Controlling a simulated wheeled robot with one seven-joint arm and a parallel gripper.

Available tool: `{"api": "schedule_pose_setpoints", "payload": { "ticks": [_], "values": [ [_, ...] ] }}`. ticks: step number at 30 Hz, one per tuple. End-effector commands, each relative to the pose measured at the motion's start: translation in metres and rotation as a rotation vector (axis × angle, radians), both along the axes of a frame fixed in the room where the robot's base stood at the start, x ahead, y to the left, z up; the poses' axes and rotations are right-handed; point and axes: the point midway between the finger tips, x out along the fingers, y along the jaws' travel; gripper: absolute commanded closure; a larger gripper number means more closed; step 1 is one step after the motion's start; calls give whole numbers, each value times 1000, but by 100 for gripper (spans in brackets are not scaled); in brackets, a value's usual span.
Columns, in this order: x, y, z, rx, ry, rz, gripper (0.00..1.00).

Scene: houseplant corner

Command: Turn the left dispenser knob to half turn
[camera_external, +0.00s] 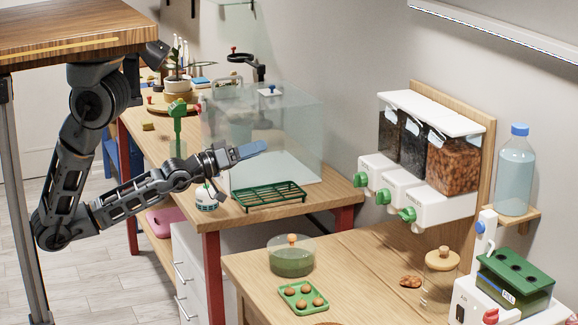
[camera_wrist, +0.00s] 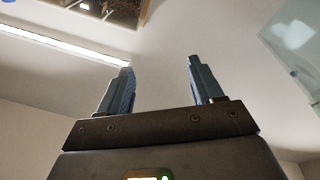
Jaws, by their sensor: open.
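The dispenser (camera_external: 432,150) hangs on a wooden back board on the wall at the right, with several clear bins of dark and brown contents. Below the bins are white outlets with green knobs. The left dispenser knob (camera_external: 360,180) is the green one farthest left. My gripper (camera_external: 252,150) is in front of the clear glass tank, well to the left of the knob and apart from it. In the wrist view my gripper (camera_wrist: 158,85) is open, with two blue fingers apart and nothing between them. The knobs do not show in the wrist view.
A green rack (camera_external: 269,195) lies on the table below my gripper. The glass tank (camera_external: 300,125) stands close behind it. A round clear container (camera_external: 291,262) and a green tray (camera_external: 302,298) are on the nearer table. A bottle (camera_external: 515,175) stands right of the dispenser.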

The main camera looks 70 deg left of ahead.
Motion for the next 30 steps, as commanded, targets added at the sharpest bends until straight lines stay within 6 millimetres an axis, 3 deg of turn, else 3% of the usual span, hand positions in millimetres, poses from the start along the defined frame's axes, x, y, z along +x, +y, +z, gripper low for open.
{"api": "schedule_pose_setpoints", "payload": {
  "ticks": [3,9,16,23,30],
  "values": [
    [36,1,30,-177,-71,-15,34],
    [80,4,68,-526,-151,-51,34],
    [115,1,79,-991,-193,-111,34],
    [140,-22,48,-1512,-166,-172,34],
    [148,-77,-22,-2062,-65,-196,34]
  ]
}}
